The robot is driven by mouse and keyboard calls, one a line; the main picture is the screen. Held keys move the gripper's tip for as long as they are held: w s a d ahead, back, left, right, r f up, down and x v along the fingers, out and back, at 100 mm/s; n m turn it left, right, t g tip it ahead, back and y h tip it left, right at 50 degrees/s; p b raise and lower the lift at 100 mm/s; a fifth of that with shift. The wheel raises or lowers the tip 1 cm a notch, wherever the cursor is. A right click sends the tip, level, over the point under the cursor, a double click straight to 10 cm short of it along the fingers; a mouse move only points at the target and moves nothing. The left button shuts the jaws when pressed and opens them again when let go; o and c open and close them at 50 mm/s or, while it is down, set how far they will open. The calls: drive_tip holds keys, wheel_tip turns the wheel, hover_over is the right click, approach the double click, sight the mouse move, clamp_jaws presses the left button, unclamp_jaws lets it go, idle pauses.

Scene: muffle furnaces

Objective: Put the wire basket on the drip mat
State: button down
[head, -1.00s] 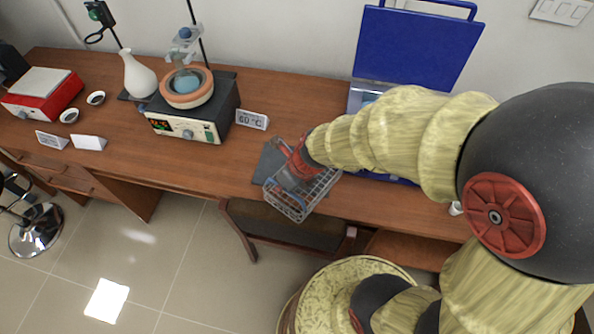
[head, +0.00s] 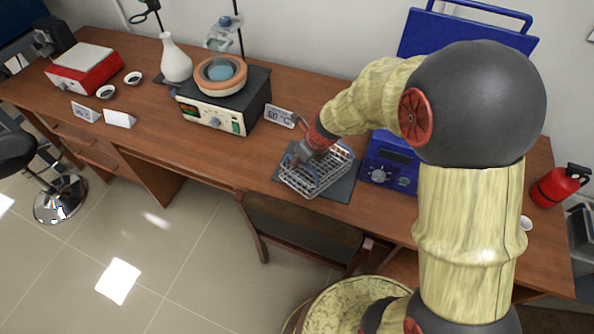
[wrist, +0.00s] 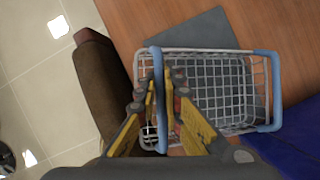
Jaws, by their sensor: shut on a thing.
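The wire basket (head: 324,172) is a white wire box with blue handles; it also shows in the wrist view (wrist: 225,90). My gripper (head: 303,152) is shut on the basket's blue handle at its left end; in the wrist view the yellow fingers (wrist: 163,95) close around that handle. The drip mat (head: 343,187) is a dark grey sheet on the desk, and it shows beneath and beyond the basket in the wrist view (wrist: 212,28). The basket is over the mat, its front left corner reaching past the mat toward the desk's front edge. Whether it touches the mat I cannot tell.
A hotplate with a bowl (head: 222,105) and a temperature sign (head: 280,116) stand to the left. A chair (head: 300,225) is below the desk's front edge. Desk left of the mat is clear.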

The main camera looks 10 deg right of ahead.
sight(293, 170)
drive_tip(key=f, duration=0.1)
drive_tip(key=w+f+b, duration=0.1)
drive_tip(key=shift+w+f, duration=0.3)
drive_tip(key=shift+f, duration=0.1)
wheel_tip(293, 170, down, 3)
drive_tip(key=shift+w+f+b, duration=0.1)
drive_tip(key=shift+w+b, duration=0.05)
drive_tip(key=shift+b, duration=0.95)
drive_tip(key=c, duration=2)
unclamp_jaws()
drive_tip(key=shift+o, duration=0.2)
drive_tip(key=shift+r, duration=0.2)
